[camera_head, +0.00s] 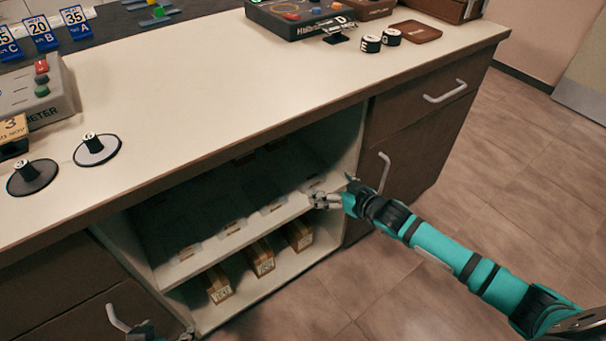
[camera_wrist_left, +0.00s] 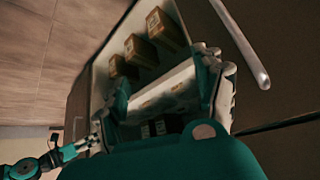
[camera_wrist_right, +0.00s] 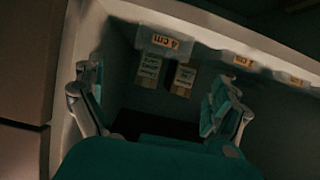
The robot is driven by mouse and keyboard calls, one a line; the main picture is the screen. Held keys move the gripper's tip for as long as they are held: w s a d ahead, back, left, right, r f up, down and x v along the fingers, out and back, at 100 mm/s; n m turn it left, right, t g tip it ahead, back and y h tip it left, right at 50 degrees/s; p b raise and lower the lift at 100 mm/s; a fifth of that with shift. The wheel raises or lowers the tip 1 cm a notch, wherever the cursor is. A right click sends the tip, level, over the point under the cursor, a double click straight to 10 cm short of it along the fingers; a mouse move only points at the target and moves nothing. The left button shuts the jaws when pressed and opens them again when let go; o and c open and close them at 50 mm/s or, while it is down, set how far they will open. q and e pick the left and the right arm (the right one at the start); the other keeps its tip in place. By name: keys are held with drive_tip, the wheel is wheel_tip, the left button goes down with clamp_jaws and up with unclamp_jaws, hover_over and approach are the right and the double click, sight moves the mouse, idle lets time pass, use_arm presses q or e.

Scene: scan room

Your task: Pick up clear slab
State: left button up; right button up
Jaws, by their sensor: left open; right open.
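Several see-through slabs with small pale labels lie in a row on the dim upper shelf; one is this clear slab (camera_head: 229,212). In the right wrist view a clear slab (camera_wrist_right: 170,52) with an upside-down "4 cm" label shows between and beyond my fingers. My right gripper (camera_head: 333,194) is open and empty at the right end of the shelf opening; its spread fingers also show in its wrist view (camera_wrist_right: 155,90). My left gripper (camera_wrist_left: 165,88) is open and empty in front of the cabinet; only a small part shows at the head view's bottom edge.
The upper shelf (camera_head: 185,270) sits over a lower shelf with several labelled brown boxes (camera_head: 261,259). Cabinet side walls and the overhanging countertop (camera_head: 200,110) bound the opening. Drawer handles (camera_head: 445,92) stick out beside it. The floor in front is clear.

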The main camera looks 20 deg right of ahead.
sight(307, 171)
drive_tip(key=b+x, duration=0.1)
drive_tip(key=x, duration=0.4)
drive_tip(key=shift+w+a+b, duration=0.1)
drive_tip(key=shift+w+b, duration=0.15)
drive_tip(key=shift+b, duration=0.15)
drive_tip(key=shift+w+a+f, duration=0.1)
drive_tip(key=shift+w, duration=0.1)
drive_tip(key=b+x, duration=0.1)
drive_tip(key=x, duration=0.1)
drive_tip(key=b+x, duration=0.1)
drive_tip(key=x, duration=0.1)
drive_tip(key=shift+w+a+b, duration=0.2)
drive_tip(key=shift+w+b, duration=0.1)
drive_tip(key=shift+w, duration=0.2)
drive_tip(key=c, duration=1.3)
use_arm(q)
drive_tip(key=w+d+r+t+h, duration=0.2)
drive_tip(key=w+r+t, duration=0.3)
drive_tip(key=r, duration=0.3)
drive_tip(key=w+d+r+t+h, duration=0.1)
drive_tip(key=w+d+r+t, duration=0.2)
drive_tip(key=w+r+t, duration=0.2)
wheel_tip(307, 171, up, 4)
drive_tip(key=shift+w+d+m+t+h, duration=0.15)
drive_tip(key=shift+m+t+h, duration=0.2)
drive_tip(key=shift+t, duration=0.85)
use_arm(e)
drive_tip(key=shift+r, duration=0.2)
drive_tip(key=shift+c, duration=0.8)
